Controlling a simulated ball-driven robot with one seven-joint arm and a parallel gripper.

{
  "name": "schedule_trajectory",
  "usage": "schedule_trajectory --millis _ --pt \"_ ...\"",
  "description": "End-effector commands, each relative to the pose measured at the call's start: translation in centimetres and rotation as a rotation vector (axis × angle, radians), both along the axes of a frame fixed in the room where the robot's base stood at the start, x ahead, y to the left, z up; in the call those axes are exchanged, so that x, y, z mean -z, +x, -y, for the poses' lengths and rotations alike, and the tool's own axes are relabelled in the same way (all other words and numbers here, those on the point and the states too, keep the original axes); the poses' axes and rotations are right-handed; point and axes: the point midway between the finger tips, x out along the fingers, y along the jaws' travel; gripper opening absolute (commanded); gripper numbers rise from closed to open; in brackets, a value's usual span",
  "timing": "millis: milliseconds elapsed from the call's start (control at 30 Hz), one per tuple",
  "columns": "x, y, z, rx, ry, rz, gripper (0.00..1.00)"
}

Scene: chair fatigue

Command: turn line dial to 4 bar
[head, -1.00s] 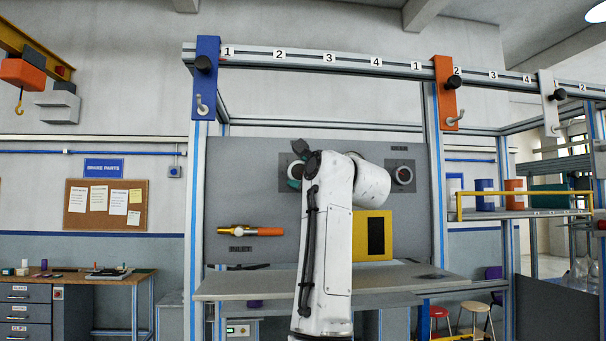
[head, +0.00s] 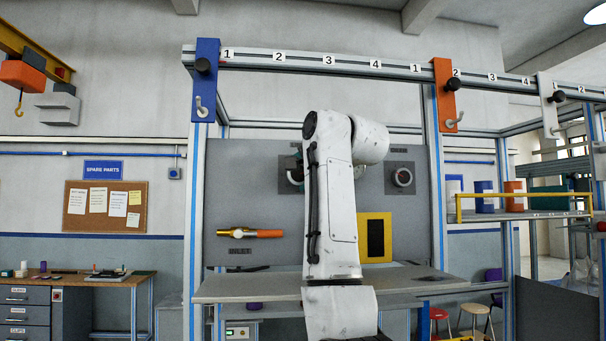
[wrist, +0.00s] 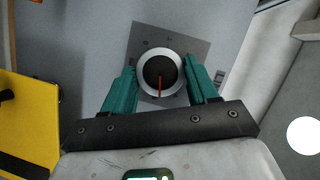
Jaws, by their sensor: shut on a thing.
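In the wrist view, a round dial (wrist: 159,73) with a dark face, a pale silver rim and a red pointer sits on a square grey plate. The pointer points down in that picture. The teal fingers of my gripper (wrist: 162,68) lie on both sides of the dial and are shut on it. In the head view this is the left dial (head: 295,174) on the grey panel, mostly hidden behind my arm, which also hides most of the gripper. The marks around the dial are too small to read.
A second dial (head: 403,178) is on the panel to the right. A yellow-framed box (head: 374,238) is below, and a brass and orange valve handle (head: 250,233) is at lower left. A grey shelf (head: 245,287) juts out under the panel.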

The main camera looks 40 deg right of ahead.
Motion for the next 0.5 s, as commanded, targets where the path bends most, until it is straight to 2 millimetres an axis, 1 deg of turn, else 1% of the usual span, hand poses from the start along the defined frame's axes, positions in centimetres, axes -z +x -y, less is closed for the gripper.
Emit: schedule_trajectory --millis 300,500 --pt "0.03 0.12 -0.08 -0.001 -0.233 -0.164 0.28" --pt "0.05 0.17 -0.14 -0.001 -0.342 -0.239 0.28"
